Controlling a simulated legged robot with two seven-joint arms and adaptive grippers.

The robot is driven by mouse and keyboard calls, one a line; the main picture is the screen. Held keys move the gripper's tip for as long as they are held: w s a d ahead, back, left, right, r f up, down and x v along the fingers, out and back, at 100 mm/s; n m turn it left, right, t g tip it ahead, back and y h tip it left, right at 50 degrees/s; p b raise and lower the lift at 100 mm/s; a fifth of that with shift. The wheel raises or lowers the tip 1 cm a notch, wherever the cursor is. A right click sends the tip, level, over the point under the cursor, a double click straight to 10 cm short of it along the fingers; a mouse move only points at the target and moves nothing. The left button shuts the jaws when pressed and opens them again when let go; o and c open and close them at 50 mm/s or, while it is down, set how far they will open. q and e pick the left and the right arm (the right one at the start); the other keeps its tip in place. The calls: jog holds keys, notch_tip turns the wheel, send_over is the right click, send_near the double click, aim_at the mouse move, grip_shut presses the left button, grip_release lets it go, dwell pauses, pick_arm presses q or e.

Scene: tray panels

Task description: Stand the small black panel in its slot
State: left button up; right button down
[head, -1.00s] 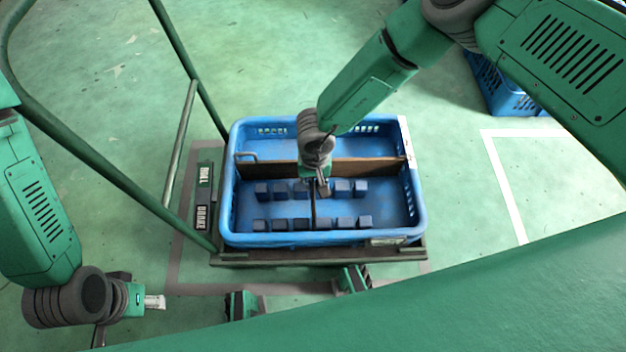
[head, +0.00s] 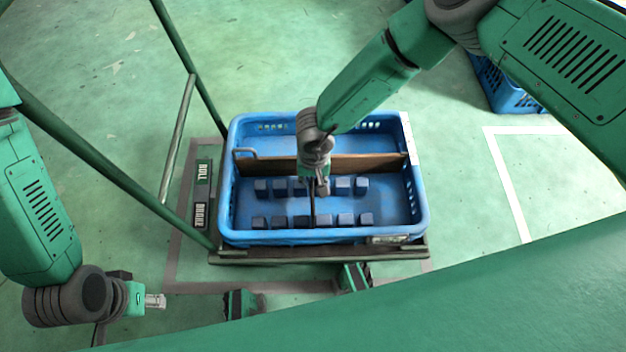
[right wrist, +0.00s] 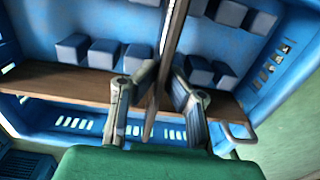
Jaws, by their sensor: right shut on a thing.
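The small black panel (head: 313,208) shows as a thin dark upright edge inside the blue crate (head: 424,215). My right gripper (head: 318,188) is above the crate and shut on the panel; in the right wrist view the panel (right wrist: 171,35) runs between the two fingers (right wrist: 162,76). The panel lines up with a gap between blocks in the front row (head: 345,221) and the back row (head: 343,186). Whether its lower edge touches the crate floor is hidden. My left gripper (head: 155,301) is outside the crate at lower left; its finger gap is unclear.
A brown board (head: 365,164) stands across the crate behind the back row. The crate sits on a cart with a green rail (head: 110,165) at left. Another blue crate (head: 505,88) lies at upper right.

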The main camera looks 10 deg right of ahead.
jog(key=shift+f, duration=0.2)
jog(key=shift+f+b, duration=0.95)
jog(key=shift+b, duration=0.1)
jog(key=shift+f, duration=1)
jog(key=c, duration=1.6)
grip_release()
notch_tip(320, 180, up, 12)
jog(key=shift+d, duration=0.15)
jog(key=shift+s, duration=0.1)
